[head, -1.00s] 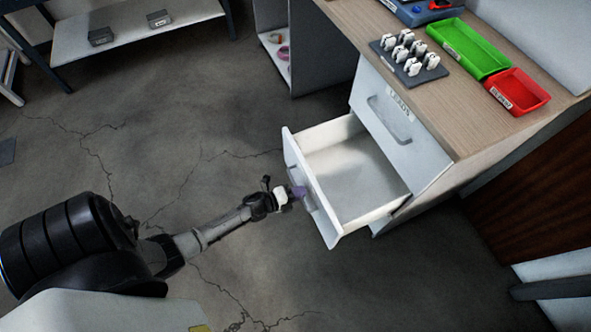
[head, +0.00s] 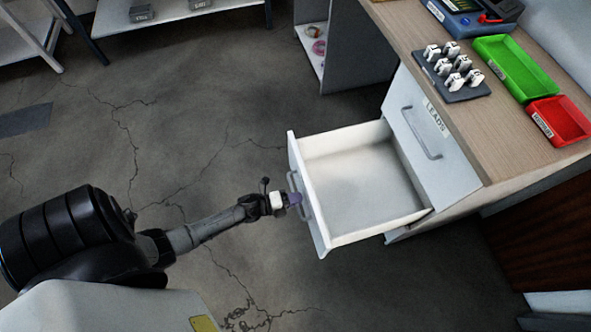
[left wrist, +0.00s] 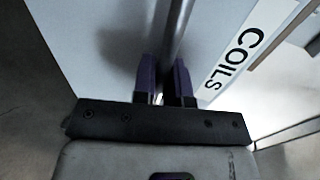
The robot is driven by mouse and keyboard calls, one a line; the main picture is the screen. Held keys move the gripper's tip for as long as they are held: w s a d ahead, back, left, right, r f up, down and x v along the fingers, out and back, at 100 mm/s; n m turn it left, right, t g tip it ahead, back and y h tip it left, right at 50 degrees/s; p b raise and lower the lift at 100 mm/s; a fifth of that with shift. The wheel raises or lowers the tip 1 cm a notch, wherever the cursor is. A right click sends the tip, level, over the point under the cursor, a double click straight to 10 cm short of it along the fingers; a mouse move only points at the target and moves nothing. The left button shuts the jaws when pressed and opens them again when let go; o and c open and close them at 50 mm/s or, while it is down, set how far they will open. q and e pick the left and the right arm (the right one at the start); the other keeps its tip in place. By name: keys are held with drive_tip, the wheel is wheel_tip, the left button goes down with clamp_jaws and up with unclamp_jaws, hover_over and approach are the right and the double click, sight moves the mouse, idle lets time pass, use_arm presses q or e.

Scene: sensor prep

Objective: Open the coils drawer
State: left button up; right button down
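The coils drawer (head: 360,182) is the lower drawer of the workbench cabinet. It is pulled well out, and the part of its inside that I see is empty. Its front carries a bar handle (head: 303,196). In the left wrist view the COILS label (left wrist: 236,58) shows on the drawer front, beside the grey handle bar (left wrist: 177,35). My left gripper (head: 296,199) is at the handle; in the left wrist view its two purple fingers (left wrist: 163,82) stand on either side of the bar, closed around it. My right gripper is in neither view.
The closed leads drawer (head: 430,130) is above. The wooden worktop (head: 440,85) holds a dark rack of white pieces (head: 452,75), a green tray (head: 515,68) and a red tray (head: 560,122). A shelf (head: 175,12) stands at the back. Cracked floor around my arm is clear.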

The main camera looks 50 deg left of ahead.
use_arm(q)
drive_tip(key=o, duration=0.4)
drive_tip(key=p+v, duration=0.3)
drive_tip(key=v, duration=1)
drive_tip(key=shift+s+a, duration=0.2)
drive_tip(key=shift+s, duration=0.15)
